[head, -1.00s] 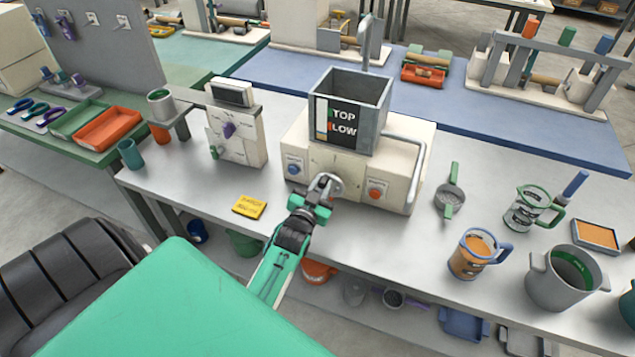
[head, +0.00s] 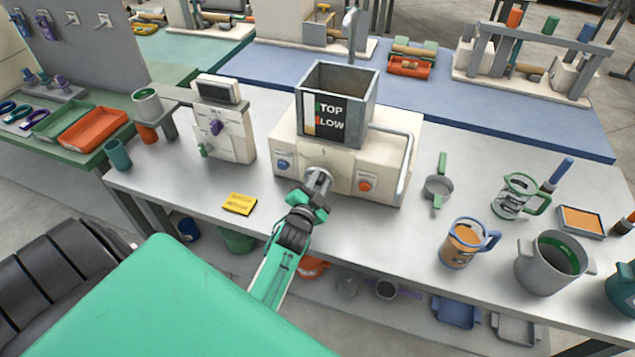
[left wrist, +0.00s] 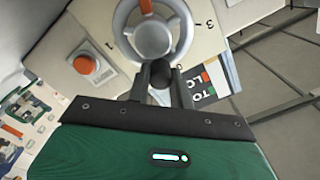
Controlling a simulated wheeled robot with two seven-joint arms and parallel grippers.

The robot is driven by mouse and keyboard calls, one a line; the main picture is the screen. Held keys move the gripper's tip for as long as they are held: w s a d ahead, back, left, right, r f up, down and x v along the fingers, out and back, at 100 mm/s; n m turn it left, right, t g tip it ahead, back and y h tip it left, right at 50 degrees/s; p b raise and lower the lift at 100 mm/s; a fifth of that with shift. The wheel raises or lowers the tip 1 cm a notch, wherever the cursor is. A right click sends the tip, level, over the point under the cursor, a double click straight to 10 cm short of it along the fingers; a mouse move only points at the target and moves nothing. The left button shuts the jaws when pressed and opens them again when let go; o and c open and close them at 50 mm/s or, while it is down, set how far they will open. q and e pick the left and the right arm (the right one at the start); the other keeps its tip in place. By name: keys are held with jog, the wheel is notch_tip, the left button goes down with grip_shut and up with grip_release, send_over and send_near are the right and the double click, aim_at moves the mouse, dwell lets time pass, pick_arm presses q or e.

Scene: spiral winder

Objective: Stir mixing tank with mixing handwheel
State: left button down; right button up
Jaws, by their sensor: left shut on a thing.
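The mixing tank (head: 365,88) is a grey, open-topped square box on a cream machine base (head: 392,140) on the bench. A light grey handwheel with a round hub (left wrist: 153,38) is on the base's front face. It fills the top of the left wrist view, with an orange mark above the hub and numbers on the plate around it. My left gripper (head: 318,184) is at the wheel; in the left wrist view its fingers (left wrist: 161,88) are shut on the wheel's dark round knob (left wrist: 162,73). In the head view the gripper partly hides the wheel. My right gripper is out of view.
A blue button (head: 283,165) and an orange button (head: 365,185) flank the wheel. A bent grey pipe (head: 405,165) stands at the base's right. A yellow note (head: 239,203) lies at left. A strainer (head: 437,187), jugs and a grey pot (head: 546,265) stand at right.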

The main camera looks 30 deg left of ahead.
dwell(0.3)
pick_arm(q)
jog(key=c, duration=1.2)
grip_release()
jog(key=shift+c, duration=0.2)
jog(key=shift+s+d+f, duration=0.15)
jog(key=shift+s, duration=0.45)
jog(key=b+v, duration=0.3)
jog(key=v, duration=0.9)
jog(key=shift+s, duration=0.3)
